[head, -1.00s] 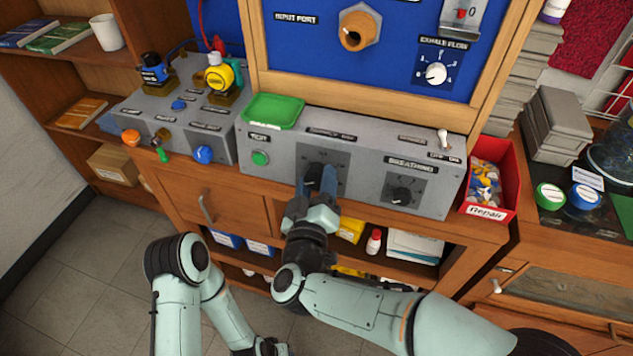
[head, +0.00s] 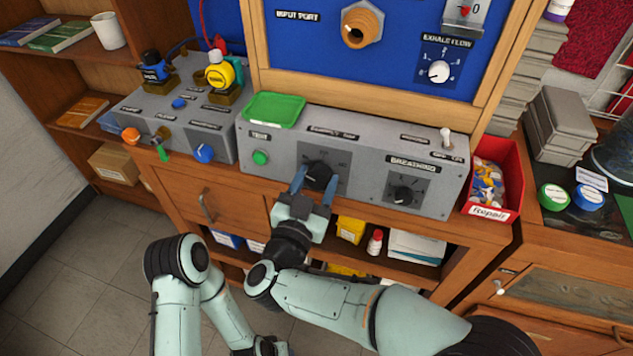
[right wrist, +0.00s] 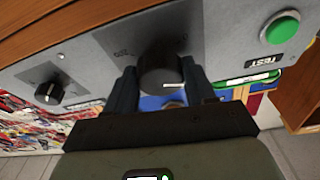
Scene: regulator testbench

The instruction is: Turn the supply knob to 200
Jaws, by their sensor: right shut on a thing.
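The supply knob (head: 318,174) is a black dial on a dark square plate in the middle of the grey console (head: 270,178). My right gripper (head: 315,186) has one blue finger on each side of it and is shut on it. In the right wrist view the knob (right wrist: 160,68) sits between the two fingers (right wrist: 160,88), with a white pointer line on its rim.
The breathing knob (head: 403,194) is to the right and the green test button (head: 260,158) to the left. A green tray (head: 274,109) lies on top of the console. A toggle switch (head: 446,137) and a red repair bin (head: 492,180) are at the right.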

